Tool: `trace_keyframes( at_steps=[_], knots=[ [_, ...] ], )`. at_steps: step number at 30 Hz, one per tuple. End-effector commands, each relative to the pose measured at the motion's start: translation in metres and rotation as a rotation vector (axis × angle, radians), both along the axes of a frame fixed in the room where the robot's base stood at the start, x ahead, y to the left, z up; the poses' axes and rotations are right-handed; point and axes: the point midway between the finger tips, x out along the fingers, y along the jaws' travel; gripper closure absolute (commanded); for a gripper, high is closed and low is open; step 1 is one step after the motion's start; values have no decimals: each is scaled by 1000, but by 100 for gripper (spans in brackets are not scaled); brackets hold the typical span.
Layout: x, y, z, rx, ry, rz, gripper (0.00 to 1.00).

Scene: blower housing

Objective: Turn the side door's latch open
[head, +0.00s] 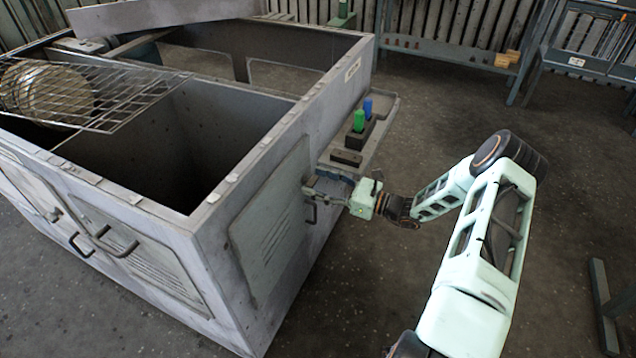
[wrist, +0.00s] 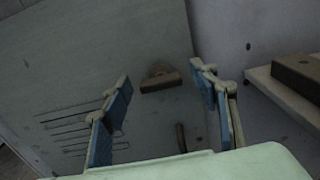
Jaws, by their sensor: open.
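The side door (head: 270,225) is a pale grey slotted panel on the right-hand wall of the blower housing, and it looks closed. It fills much of the wrist view (wrist: 75,75). The latch (wrist: 160,84), a small brown bar on a rounded base, lies across the picture between my fingertips. I cannot make it out in the head view, where my gripper (head: 312,188) covers that part. My gripper (wrist: 161,76) is open, one blue-padded finger each side of the latch, with no clear contact. A dark handle (wrist: 181,138) shows below the latch, also in the head view (head: 312,213).
A side shelf (head: 385,118) sticks out from the housing wall close beyond my gripper. It carries a block with a green peg (head: 359,120) and a blue peg (head: 367,107), and a brown block (head: 346,157).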

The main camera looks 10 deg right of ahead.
Motion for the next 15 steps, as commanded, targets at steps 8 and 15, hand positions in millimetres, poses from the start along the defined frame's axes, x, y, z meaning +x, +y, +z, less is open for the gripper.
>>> trace_keyframes(
  at_steps=[8,15],
  knots=[
    [0,0,0,0,0,0,74],
    [0,0,0,-2,-2,1,87]
  ],
)
